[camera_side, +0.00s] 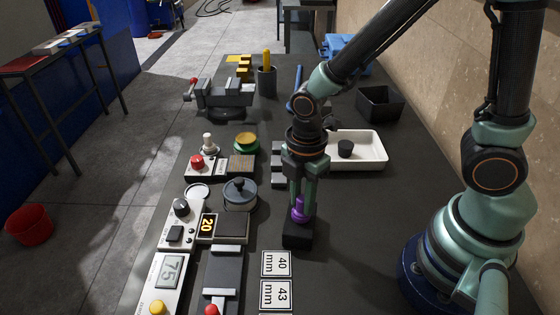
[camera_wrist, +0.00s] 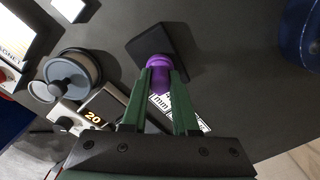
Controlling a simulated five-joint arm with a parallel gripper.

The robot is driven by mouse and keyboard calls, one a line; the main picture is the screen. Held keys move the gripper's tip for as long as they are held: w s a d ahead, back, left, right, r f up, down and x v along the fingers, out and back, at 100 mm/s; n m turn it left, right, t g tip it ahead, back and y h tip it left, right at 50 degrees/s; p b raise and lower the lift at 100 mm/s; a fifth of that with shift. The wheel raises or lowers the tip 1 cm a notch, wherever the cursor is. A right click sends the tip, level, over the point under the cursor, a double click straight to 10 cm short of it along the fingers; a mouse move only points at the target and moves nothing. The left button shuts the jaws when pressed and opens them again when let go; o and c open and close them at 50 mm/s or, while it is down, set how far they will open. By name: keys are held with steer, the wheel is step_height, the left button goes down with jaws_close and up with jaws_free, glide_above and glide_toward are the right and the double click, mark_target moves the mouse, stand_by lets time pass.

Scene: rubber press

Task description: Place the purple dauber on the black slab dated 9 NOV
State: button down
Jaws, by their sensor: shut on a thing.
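The purple dauber (camera_side: 299,213) is upright between the fingers of my gripper (camera_side: 301,198), which is shut on it. It also shows in the wrist view (camera_wrist: 160,62), between my two green fingertips (camera_wrist: 160,72). A black slab (camera_side: 297,237) lies on the bench directly under the dauber. In the wrist view the slab (camera_wrist: 178,44) shows as a dark square beyond the dauber. The dauber's lower end is at or just above the slab; I cannot tell if they touch. No date on the slab is legible, so I cannot confirm 9 NOV.
Cards marked 40 mm (camera_side: 276,263) and 43 mm (camera_side: 275,295) lie in front of the slab. A lidded grey pot (camera_side: 240,195) and a display reading 20 (camera_side: 207,226) stand left. Bench right of the slab is clear.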

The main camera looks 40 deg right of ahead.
mark_target(302, 197)
steer(key=shift+f, duration=0.15)
steer(key=c, duration=0.7)
jaws_free()
step_height(302, 197, up, 12)
steer(key=d+r+m+t, duration=0.2)
steer(key=d+m, duration=0.1)
steer(key=m, duration=0.3)
steer(key=d+r+m+t, duration=0.1)
steer(key=d+r+m, duration=0.1)
steer(key=d+m, duration=0.2)
steer(key=d+r+m+t, duration=0.2)
steer(key=d+m, duration=0.1)
steer(key=m, duration=0.5)
steer(key=shift+w+d+r+t, duration=0.1)
steer(key=shift+w+d+t, duration=0.05)
steer(key=shift+w+t, duration=0.15)
